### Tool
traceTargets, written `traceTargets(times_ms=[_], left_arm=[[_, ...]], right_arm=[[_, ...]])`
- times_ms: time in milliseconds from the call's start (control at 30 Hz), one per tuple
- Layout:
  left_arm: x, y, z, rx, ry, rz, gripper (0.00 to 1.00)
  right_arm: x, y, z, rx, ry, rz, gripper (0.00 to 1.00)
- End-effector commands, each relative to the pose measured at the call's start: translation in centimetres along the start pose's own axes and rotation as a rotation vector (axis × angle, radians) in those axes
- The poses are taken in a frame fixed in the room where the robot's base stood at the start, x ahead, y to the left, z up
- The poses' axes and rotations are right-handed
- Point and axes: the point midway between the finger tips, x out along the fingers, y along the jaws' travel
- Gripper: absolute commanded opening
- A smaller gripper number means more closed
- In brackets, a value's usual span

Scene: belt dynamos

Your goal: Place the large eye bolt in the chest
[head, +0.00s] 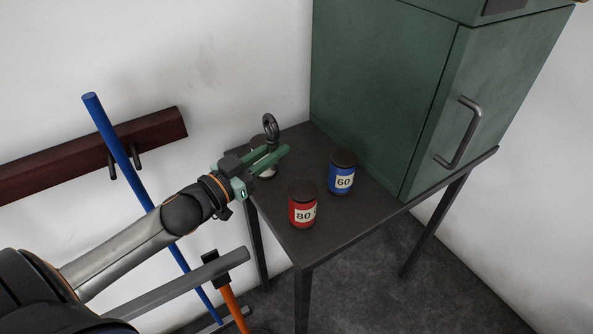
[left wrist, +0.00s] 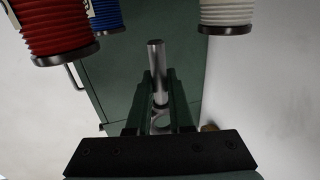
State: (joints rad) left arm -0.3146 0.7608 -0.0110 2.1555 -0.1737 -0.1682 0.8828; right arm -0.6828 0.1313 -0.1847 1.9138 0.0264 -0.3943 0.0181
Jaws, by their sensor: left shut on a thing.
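The large eye bolt (head: 272,138) is dark metal. In the head view its ring stands up just above the green fingers of my left gripper (head: 275,158), at the table's far left corner. The left wrist view shows the eye bolt (left wrist: 156,62) between the two fingers of the left gripper (left wrist: 158,88), its shank pointing away from the palm. The left gripper is shut on it. A green cabinet (head: 385,90) with a shut, handled door stands on the table; I cannot tell whether it is the chest. My right gripper is not in view.
On the dark table (head: 345,225) stand a red canister marked 80 (head: 302,207) and a blue one marked 60 (head: 342,174). A white spool (left wrist: 227,14) is close to the gripper. A wall rack (head: 75,160) and a blue pole (head: 125,150) are at left.

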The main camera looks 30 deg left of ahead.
Motion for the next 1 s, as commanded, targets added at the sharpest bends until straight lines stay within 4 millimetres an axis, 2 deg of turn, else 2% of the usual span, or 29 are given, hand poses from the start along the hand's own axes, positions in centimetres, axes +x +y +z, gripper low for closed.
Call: traceTargets(times_ms=[67,100,200,333,533,733,1000], left_arm=[[1.4,0.2,0.4,0.001,0.006,0.001,0.00],[2.1,0.2,1.7,-0.003,0.003,-0.002,0.00],[3.6,0.4,3.6,-0.002,0.003,-0.002,0.00],[4.9,0.6,5.1,-0.001,0.003,0.000,0.00],[5.9,0.8,6.5,-0.001,0.003,0.001,0.00],[5.8,0.8,9.2,-0.001,0.000,0.000,0.00],[5.8,0.8,9.4,0.001,0.001,0.002,0.00]], right_arm=[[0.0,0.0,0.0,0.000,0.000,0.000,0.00],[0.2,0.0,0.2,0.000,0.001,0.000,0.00],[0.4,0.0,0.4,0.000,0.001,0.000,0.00],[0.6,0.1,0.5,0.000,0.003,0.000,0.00],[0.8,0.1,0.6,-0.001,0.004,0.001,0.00],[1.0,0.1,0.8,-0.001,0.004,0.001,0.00],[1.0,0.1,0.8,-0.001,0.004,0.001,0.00]])
